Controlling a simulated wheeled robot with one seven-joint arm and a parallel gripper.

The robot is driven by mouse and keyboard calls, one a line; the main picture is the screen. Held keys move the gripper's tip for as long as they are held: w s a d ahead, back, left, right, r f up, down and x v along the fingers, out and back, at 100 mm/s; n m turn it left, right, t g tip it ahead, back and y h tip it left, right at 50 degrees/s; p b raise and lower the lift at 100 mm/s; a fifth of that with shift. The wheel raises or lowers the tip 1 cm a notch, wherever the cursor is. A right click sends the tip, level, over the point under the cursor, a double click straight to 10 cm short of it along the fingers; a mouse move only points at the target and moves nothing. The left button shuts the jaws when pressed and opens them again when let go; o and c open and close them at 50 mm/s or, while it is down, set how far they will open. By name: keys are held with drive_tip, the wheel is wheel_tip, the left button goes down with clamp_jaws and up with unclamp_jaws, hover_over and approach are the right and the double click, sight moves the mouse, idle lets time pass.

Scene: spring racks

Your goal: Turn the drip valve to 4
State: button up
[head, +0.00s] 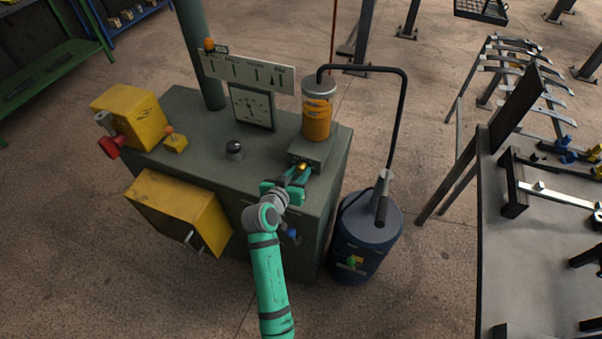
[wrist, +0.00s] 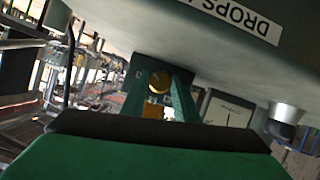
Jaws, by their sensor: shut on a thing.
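The drip valve shows as a small brass knob (head: 303,167) at the front of the grey block under the orange oil reservoir (head: 317,120). In the wrist view the round brass knob (wrist: 159,80) sits between the green fingers. My gripper (head: 298,174) reaches it from the front and is shut on it; the fingers also show in the wrist view (wrist: 160,92). Some marks lie around the knob, partly hidden by the fingers. The valve's setting cannot be read. A label beginning "DROPS" (wrist: 232,16) is on the surface above in the wrist view.
The reservoir stands on a dark green cabinet (head: 195,120) with a gauge panel (head: 252,107) and a black knob (head: 234,149). Yellow boxes (head: 180,208) are at the left. A dark blue drum (head: 365,235) with a pump stands close on the right, then a workbench (head: 530,260).

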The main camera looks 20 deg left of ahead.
drive_tip(key=shift+a+n+h, duration=0.15)
drive_tip(key=shift+n+h, duration=0.85)
drive_tip(key=shift+n, duration=0.2)
drive_tip(key=shift+s+n, duration=0.1)
drive_tip(key=shift+n, duration=0.4)
drive_tip(key=shift+h, duration=0.3)
drive_tip(key=o, duration=1.1)
drive_tip(key=shift+c, duration=0.2)
drive_tip(key=shift+f, duration=0.15)
drive_tip(key=shift+a, duration=0.1)
drive_tip(key=shift+s, duration=0.1)
